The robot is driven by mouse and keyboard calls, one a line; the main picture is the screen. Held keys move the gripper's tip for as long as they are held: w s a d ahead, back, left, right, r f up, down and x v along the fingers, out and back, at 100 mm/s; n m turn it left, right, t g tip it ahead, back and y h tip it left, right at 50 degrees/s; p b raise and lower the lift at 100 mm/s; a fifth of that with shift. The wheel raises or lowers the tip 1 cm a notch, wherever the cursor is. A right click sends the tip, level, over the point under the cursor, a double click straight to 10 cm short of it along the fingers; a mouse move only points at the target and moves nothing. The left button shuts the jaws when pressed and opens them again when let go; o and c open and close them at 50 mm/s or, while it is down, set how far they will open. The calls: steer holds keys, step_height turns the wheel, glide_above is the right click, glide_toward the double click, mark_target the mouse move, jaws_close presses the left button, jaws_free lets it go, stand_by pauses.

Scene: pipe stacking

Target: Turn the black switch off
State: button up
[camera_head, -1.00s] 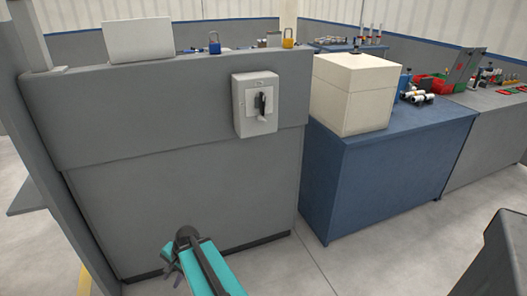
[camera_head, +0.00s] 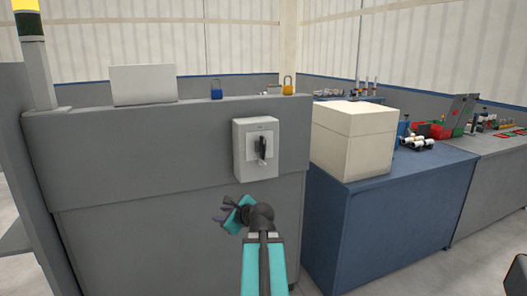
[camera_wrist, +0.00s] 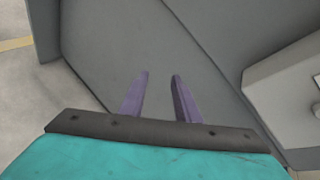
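The black switch (camera_head: 262,148) is a dark lever on a light grey box (camera_head: 241,165) mounted on the upper front of a grey cabinet. Its lever stands roughly upright. My gripper (camera_head: 222,217) is below and left of the box in the head view, apart from it. In the wrist view its two purple fingers (camera_wrist: 160,76) are spread with a gap between them and nothing in it. A corner of a light box (camera_wrist: 290,92) shows at the right edge there; the lever itself is not clearly seen.
To the right, a blue bench (camera_head: 400,210) holds a large cream box (camera_head: 352,145). The space before the cabinet is clear.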

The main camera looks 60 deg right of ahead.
steer(key=s+d+r+m+t+h+b, duration=0.1)
steer(key=s+d+r+m+h, duration=0.2)
steer(key=s+d+r+m, duration=0.2)
steer(key=s+d+r+m+t+h+b, duration=0.1)
steer(key=s+d+r+m, duration=0.4)
steer(key=s+r, duration=0.7)
step_height(320, 180, up, 5)
steer(key=h+b, duration=0.1)
steer(key=h, duration=0.1)
steer(key=shift+s+d+r+h, duration=0.15)
steer(key=shift+d+r+h, duration=0.05)
steer(key=shift+d+h, duration=0.2)
steer(key=shift+d, duration=0.1)
steer(key=x, duration=0.2)
steer(key=shift+w+d+r, duration=0.1)
steer(key=shift+w+d, duration=0.05)
steer(key=shift+w, duration=0.25)
steer(key=p+x, duration=0.1)
steer(key=p, duration=0.5)
steer(key=shift+w+d+r+p, duration=0.15)
steer(key=shift+w+p, duration=0.1)
steer(key=shift+p, duration=0.15)
steer(key=p, duration=0.8)
steer(key=shift+w+d, duration=0.3)
steer(key=shift+w, duration=0.05)
